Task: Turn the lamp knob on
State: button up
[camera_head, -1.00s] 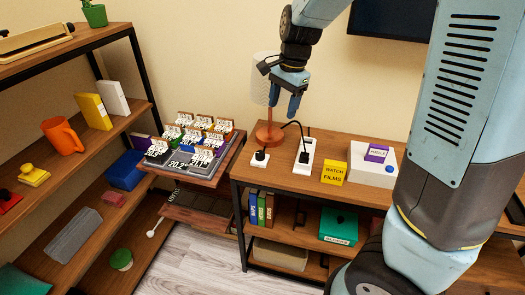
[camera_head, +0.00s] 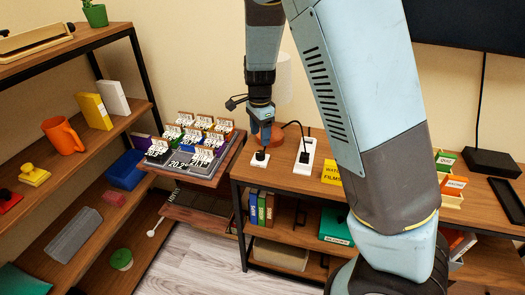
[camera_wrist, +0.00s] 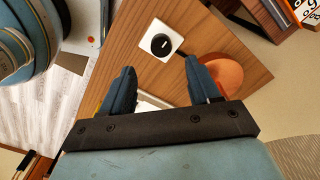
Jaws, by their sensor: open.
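The lamp knob is a round black dial (camera_head: 260,156) on a white square plate at the front left of the wooden cabinet top. In the wrist view the knob (camera_wrist: 161,44) faces me with a pale mark on it. My gripper (camera_head: 264,138) points down just behind the knob, its fingers open and empty. In the wrist view the fingers (camera_wrist: 160,68) are apart, with the knob a little beyond the gap between their tips. The lamp has a copper-orange base (camera_wrist: 224,74) close to the right finger. Its pale shade (camera_head: 284,78) is partly hidden by my arm.
A white power strip (camera_head: 305,158) with a black plug and cord lies right of the knob. A yellow box (camera_head: 330,173) stands farther right, partly behind my arm. A stand of price tags (camera_head: 192,150) is at the left. The cabinet's front edge is clear.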

aim_at(260, 153)
notch_tip(260, 153, down, 8)
jog(key=shift+r, duration=0.1)
dwell(0.4)
